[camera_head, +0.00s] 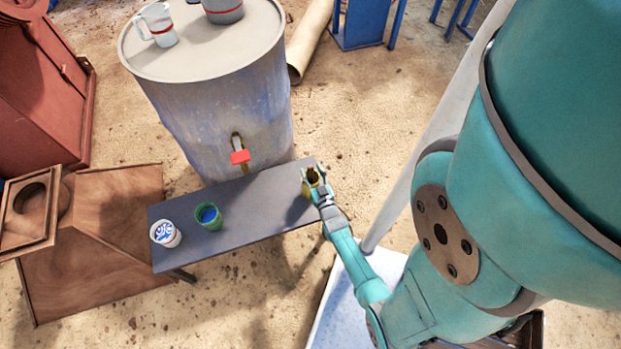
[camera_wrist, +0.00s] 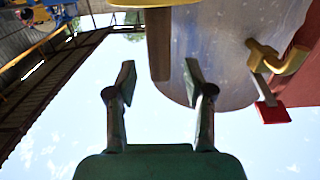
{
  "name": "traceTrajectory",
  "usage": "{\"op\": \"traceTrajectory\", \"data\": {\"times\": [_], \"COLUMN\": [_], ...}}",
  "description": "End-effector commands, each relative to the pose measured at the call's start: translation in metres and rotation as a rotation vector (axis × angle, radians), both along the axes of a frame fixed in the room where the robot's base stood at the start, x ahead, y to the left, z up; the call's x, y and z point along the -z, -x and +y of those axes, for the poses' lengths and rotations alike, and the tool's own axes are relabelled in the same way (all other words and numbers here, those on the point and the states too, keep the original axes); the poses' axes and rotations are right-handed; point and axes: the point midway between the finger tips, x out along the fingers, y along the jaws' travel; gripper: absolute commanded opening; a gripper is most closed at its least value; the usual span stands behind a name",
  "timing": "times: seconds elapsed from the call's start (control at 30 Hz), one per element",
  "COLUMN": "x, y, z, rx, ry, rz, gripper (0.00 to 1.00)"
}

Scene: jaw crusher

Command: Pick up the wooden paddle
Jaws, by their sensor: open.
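A brown, flat-sided upright piece (camera_wrist: 159,45) shows in the wrist view, just beyond my open fingertips and roughly in line with the gap between them. It looks like wood and may be the paddle, but I cannot tell for sure. My gripper (camera_wrist: 160,80) is open, with nothing between its fingers. In the head view my gripper (camera_head: 317,187) is at the right end of the dark bench (camera_head: 262,203), beside a small yellowish-brown thing (camera_head: 312,176) that it partly hides.
A green cup (camera_head: 208,217) and a white tub (camera_head: 165,234) stand at the bench's left. A large drum (camera_head: 225,110) with a red-handled tap (camera_head: 240,157) stands behind, bearing a jug (camera_head: 157,25). The tap (camera_wrist: 272,111) is right in the wrist view. Brown wooden boxes (camera_head: 95,260) lie left.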

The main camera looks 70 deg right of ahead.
Motion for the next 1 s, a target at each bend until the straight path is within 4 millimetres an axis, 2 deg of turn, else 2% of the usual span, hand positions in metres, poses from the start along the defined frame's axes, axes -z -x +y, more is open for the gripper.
{"op": "traceTrajectory", "data": {"times": [0.17, 0.43, 0.63, 1.0], "x": [0.0002, 0.0003, 0.0002, -0.0008], "y": [-0.0116, -0.0128, -0.0128, -0.0127], "z": [-0.0139, -0.0153, -0.0153, -0.0152], "rx": [0.0, 0.0, 0.0, 0.0], "ry": [-0.001, -0.001, -0.001, 0.0], "rz": [0.0, 0.0, 0.001, 0.0], "gripper": [0.52, 0.52, 0.02, 0.0]}}
